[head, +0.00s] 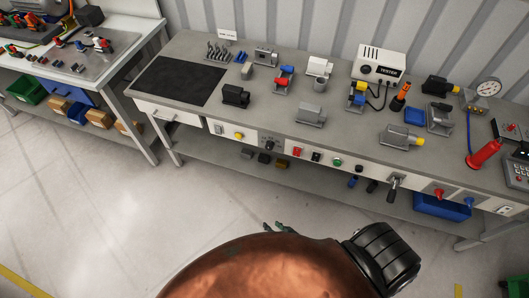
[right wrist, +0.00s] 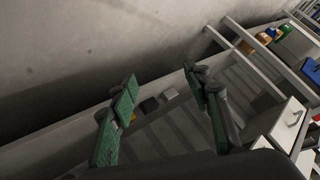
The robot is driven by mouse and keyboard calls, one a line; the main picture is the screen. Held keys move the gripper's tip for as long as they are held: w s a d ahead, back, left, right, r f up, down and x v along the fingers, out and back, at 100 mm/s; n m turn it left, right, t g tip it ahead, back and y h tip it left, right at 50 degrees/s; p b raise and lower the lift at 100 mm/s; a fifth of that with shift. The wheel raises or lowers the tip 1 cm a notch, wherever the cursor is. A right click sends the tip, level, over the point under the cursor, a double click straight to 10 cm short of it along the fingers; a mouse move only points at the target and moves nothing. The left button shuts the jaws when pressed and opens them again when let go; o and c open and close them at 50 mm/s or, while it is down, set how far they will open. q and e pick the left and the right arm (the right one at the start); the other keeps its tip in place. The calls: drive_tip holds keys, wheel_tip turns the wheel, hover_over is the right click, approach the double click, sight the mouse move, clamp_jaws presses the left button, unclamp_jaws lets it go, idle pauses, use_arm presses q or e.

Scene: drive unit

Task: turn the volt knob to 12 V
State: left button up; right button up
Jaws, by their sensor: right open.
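The front strip of the long workbench carries a dark rotary knob (head: 269,145) on a pale plate. The white tester box (head: 379,65) on the bench top has a small dark knob (head: 366,69) on its face. The lettering and settings are too small to read, so I cannot tell which is the volt knob or where it points. My left gripper is out of view.
The strip also holds a red button (head: 297,152), a green button (head: 337,162) and a protruding lever (head: 393,187). A lower shelf holds a blue bin (head: 443,207).

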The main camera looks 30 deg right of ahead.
drive_tip(key=w+a+r+m+t+h+b, duration=0.1)
drive_tip(key=w+r+m+t+b, duration=0.2)
drive_tip(key=w+r, duration=0.35)
drive_tip(key=w+a+r+m+t+b, duration=0.1)
drive_tip(key=w+r+m+t+b, duration=0.2)
drive_tip(key=w, duration=0.6)
use_arm(q)
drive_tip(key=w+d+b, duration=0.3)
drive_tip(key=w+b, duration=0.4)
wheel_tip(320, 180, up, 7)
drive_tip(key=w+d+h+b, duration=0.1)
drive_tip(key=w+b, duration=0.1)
drive_tip(key=b, duration=1.1)
use_arm(e)
drive_tip(key=n+g+h, duration=0.4)
drive_tip(key=n+h, duration=1)
drive_tip(key=n, duration=2.1)
approach(268, 148)
drive_tip(key=x, duration=0.2)
drive_tip(key=b+x, duration=0.1)
drive_tip(key=x, duration=0.4)
drive_tip(key=shift+w+d, duration=0.2)
drive_tip(key=shift+d, duration=0.2)
drive_tip(key=shift+b+x, duration=0.4)
drive_tip(key=shift+x, duration=0.35)
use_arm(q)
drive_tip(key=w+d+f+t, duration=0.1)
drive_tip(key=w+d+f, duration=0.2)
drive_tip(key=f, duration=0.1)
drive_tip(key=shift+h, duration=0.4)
